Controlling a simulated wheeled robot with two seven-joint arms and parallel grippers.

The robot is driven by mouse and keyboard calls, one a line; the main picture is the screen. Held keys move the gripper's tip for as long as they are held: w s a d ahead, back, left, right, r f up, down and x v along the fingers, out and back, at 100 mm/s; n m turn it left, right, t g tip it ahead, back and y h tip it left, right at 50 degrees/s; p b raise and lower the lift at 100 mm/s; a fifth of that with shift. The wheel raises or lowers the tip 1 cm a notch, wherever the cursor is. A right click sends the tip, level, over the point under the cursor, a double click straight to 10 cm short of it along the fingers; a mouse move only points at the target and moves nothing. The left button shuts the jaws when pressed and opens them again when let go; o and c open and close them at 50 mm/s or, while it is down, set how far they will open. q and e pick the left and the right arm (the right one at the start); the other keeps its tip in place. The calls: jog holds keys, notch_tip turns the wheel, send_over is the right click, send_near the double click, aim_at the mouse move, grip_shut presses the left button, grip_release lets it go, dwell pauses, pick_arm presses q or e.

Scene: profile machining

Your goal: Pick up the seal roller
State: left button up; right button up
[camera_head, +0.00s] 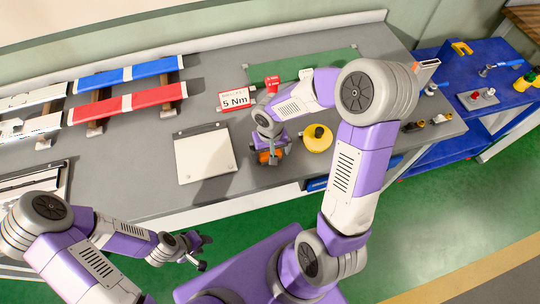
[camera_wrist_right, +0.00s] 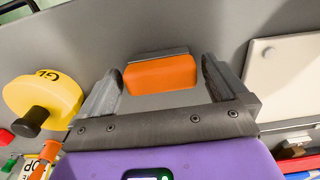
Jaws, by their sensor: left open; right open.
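An orange block with a grey strip along its far edge, which I take to be the seal roller (camera_wrist_right: 160,75), lies on the grey bench in the right wrist view. In the head view its orange part (camera_head: 266,157) shows under my right gripper (camera_head: 271,150). In the wrist view the fingers of my right gripper (camera_wrist_right: 160,70) are open, one on each side of the orange block, with gaps on both sides. My left gripper (camera_head: 201,249) is open and empty in front of the bench, away from the block.
A yellow round item with a dark knob (camera_head: 317,137) stands close right of my right gripper. A white panel (camera_head: 204,155) lies to its left. A "5 Nm" sign (camera_head: 235,99) stands behind. Red (camera_head: 130,102) and blue (camera_head: 130,73) profiles are at the back left.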

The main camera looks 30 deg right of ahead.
jog(key=c, duration=1)
jog(key=shift+o, duration=0.2)
notch_tip(320, 180, up, 10)
jog(key=shift+p, duration=0.95)
